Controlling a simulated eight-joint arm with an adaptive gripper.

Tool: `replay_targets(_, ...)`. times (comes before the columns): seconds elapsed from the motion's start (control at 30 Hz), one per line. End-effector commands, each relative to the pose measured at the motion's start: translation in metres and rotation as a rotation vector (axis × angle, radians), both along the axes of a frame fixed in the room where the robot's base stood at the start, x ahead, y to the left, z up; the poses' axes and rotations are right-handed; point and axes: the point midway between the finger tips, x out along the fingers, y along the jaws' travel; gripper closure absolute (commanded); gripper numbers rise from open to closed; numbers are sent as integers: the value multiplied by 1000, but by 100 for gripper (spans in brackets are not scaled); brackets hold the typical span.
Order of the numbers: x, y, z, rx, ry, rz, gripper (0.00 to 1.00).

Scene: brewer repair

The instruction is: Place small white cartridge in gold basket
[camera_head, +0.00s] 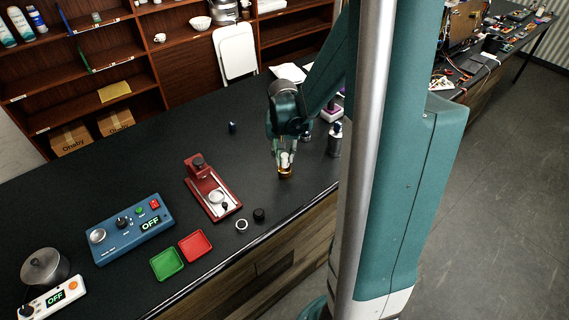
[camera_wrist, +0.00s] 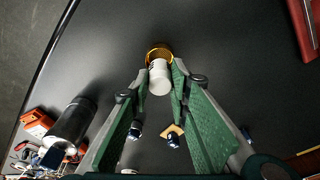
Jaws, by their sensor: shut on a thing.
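The small white cartridge (camera_wrist: 159,78) is between the green fingers of my gripper (camera_wrist: 160,88) in the wrist view. My gripper is shut on it. The gold basket (camera_wrist: 159,50) sits right at the cartridge's far end, and the cartridge overlaps its opening in the picture. In the head view my gripper (camera_head: 285,154) points down over the gold basket (camera_head: 285,173) on the black counter, with the white cartridge (camera_head: 285,160) at its fingertips. I cannot tell how deep the cartridge is in the basket.
A red press (camera_head: 212,190), a white ring (camera_head: 241,225) and a black knob (camera_head: 259,214) lie to the left. Green (camera_head: 167,263) and red (camera_head: 195,245) trays and a blue control box (camera_head: 130,228) stand farther left. A dark cylinder (camera_head: 335,140) stands close to the right.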

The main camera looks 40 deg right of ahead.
Motion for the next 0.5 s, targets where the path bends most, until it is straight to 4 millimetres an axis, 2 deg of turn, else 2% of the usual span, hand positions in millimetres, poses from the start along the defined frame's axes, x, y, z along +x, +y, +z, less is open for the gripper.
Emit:
replay_targets(0.17,0,0,-4,0,0,0,92)
replay_targets(0.5,0,0,-33,0,0,0,92)
